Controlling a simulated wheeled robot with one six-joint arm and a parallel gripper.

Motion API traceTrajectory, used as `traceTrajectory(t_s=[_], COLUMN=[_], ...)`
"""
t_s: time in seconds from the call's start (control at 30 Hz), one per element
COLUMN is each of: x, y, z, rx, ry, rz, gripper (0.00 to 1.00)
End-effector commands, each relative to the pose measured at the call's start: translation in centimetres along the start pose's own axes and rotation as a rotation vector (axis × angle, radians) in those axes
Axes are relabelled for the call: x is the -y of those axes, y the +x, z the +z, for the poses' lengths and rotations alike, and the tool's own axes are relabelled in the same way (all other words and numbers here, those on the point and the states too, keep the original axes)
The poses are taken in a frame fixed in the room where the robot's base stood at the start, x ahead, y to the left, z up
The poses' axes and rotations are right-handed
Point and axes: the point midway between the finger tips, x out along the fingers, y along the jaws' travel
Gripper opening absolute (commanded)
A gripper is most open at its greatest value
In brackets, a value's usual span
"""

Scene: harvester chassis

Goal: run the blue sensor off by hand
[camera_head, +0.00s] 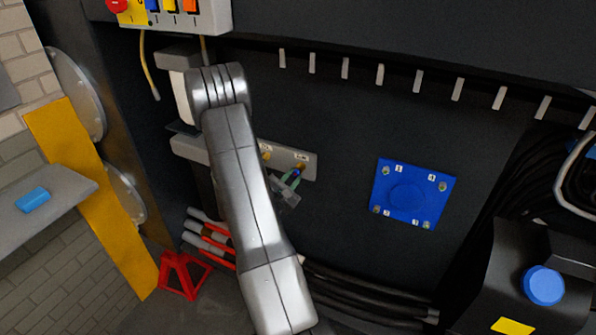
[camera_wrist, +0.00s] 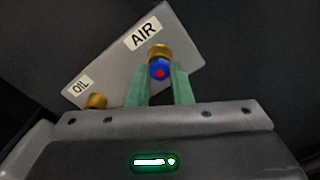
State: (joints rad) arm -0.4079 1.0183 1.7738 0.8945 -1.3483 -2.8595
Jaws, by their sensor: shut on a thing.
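In the head view my gripper (camera_head: 290,183) is at the right part of the grey bracket plate (camera_head: 310,168), with a little of the blue sensor (camera_head: 295,173) showing. A second brass fitting (camera_wrist: 96,101) is by the OIL label. My arm hides part of the plate.
A blue bolted cover (camera_head: 405,196) is on the dark panel to the right. A switch box (camera_head: 215,15) is above. Red-and-grey handles (camera_head: 208,238) and a red stand (camera_head: 182,276) are below left. A grey shelf (camera_head: 62,190) holds a small blue block (camera_head: 33,199).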

Motion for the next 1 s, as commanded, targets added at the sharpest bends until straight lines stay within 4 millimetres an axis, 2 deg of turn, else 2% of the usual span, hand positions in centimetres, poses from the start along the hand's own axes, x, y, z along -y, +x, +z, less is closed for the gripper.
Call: traceTrajectory(t_s=[0.17, 0.2, 0.3, 0.33, 0.53, 0.6, 1.0], x=[0.2, 0.2, 0.18, 0.16, 0.1, 0.09, 0.0], y=[-0.15, -0.15, -0.13, -0.12, -0.06, -0.05, -0.68], z=[-0.17, -0.17, -0.16, -0.15, -0.08, -0.08, -0.09], rx=[-0.006, -0.006, -0.005, -0.005, -0.003, -0.003, -0.003], ry=[-0.005, -0.005, -0.004, -0.003, -0.001, -0.001, 0.0], rz=[-0.004, -0.004, -0.003, -0.003, -0.002, -0.002, 0.0], gripper=[0.0, 0.21, 0.41, 0.45, 0.45, 0.34, 0.34])
